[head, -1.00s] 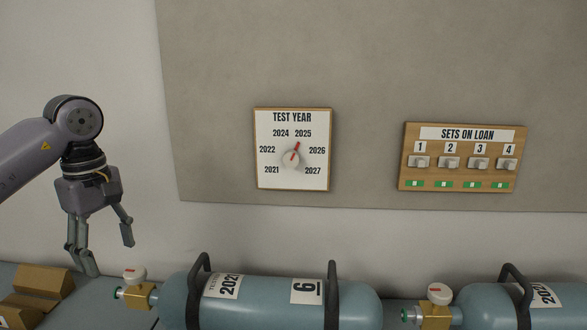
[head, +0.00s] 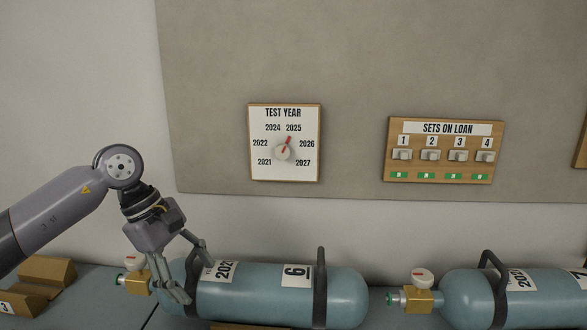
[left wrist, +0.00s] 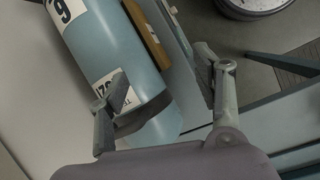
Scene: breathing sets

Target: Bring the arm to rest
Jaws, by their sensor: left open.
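My left gripper (head: 192,270) is open and empty in the head view, in front of the valve end of the blue cylinder marked 6 (head: 340,290). In the left wrist view its two fingers (left wrist: 160,100) are spread apart. The cylinder (left wrist: 96,45) lies beyond them there, with its dark strap near the left finger. I cannot tell whether that finger touches the cylinder. My right gripper is in neither view.
A second blue cylinder (head: 460,298) lies to the right. A wooden block (head: 48,270) stands at the left. On the wall board hang the test year dial (head: 284,170), pointing toward 2025, and the sets on loan panel (head: 440,172).

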